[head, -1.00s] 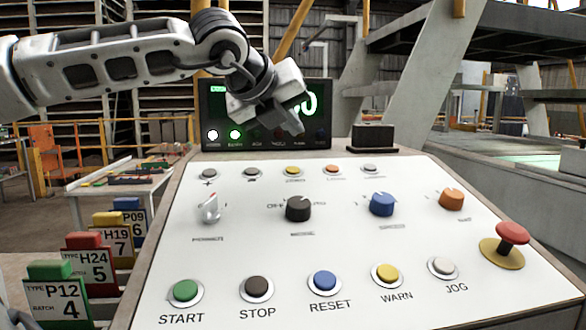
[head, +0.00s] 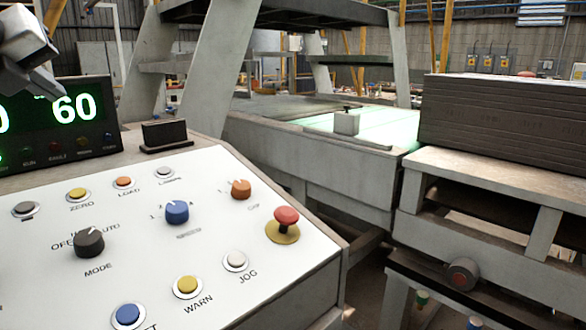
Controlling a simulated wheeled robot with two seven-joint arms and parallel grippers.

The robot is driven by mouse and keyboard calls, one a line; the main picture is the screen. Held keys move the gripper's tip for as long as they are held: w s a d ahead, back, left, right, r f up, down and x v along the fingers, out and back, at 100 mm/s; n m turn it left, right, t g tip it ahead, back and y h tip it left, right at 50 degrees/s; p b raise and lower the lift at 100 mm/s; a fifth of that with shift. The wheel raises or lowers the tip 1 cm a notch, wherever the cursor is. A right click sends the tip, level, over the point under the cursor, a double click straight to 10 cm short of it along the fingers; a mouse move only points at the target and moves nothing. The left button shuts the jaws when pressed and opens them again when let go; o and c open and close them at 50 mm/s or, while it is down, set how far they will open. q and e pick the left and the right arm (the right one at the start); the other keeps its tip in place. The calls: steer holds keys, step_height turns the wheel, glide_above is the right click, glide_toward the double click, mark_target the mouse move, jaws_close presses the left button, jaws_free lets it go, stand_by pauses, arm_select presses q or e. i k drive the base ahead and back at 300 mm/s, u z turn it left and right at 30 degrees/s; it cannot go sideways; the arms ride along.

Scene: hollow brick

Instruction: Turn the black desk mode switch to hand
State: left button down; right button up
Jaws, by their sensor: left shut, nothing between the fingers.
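The black mode switch (head: 89,243) is a round knob on the white sloped desk panel (head: 140,270), at the left of the head view, above the word MODE. Labels behind it are partly hidden; OFF and AUTO are readable in part. The white line on its top points up, slightly right. My left gripper (head: 50,108) is at the upper left edge, in front of the display (head: 95,140). It is shut and empty, above and apart from the switch. My right gripper is not in view.
A blue knob (head: 177,212), an orange knob (head: 241,189) and a red mushroom button (head: 286,217) stand on the panel right of the switch. A small black box (head: 164,134) stands behind. Dark stacked slabs (head: 505,120) lie on a bench at the right.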

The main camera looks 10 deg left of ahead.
mark_target(89, 243)
steer(key=k, duration=1.5)
